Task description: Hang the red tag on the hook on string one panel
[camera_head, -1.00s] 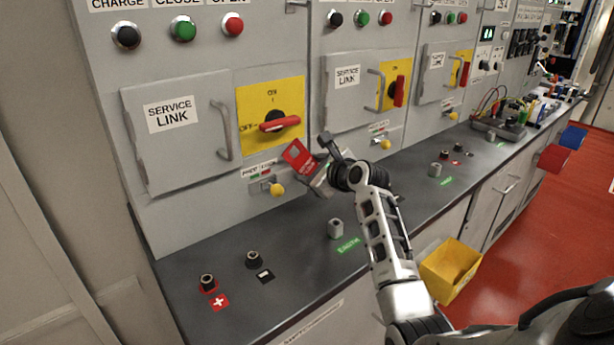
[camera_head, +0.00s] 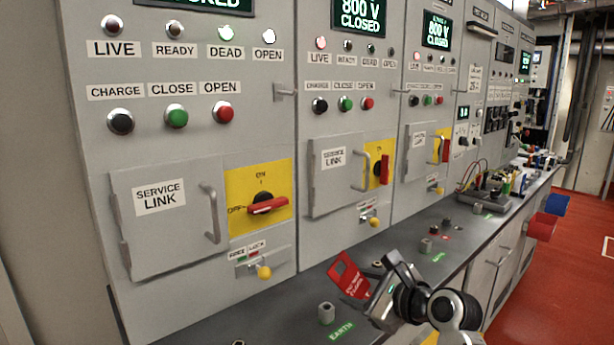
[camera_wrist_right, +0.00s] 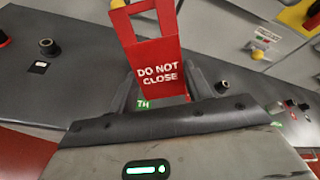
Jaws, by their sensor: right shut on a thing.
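The red tag (camera_head: 349,276) is in my right gripper (camera_head: 375,300), over the dark counter in front of the panels. The right wrist view shows the tag (camera_wrist_right: 153,68) upright between the fingers (camera_wrist_right: 160,92), reading "DO NOT CLOSE", with a cut-out at its top. The fingers are shut on its lower part. The leftmost panel (camera_head: 75,120) has a small grey hook (camera_head: 286,92) on its right edge, right of the OPEN button. The hook is bare, and the tag is well below it and apart from it. My left gripper is not in view.
The leftmost panel has a service link door (camera_head: 160,215), a red rotary handle (camera_head: 267,206) at OFF and a yellow knob (camera_head: 264,272). A grey earth post (camera_head: 326,313) stands on the counter. The space in front of the upper panel is clear.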

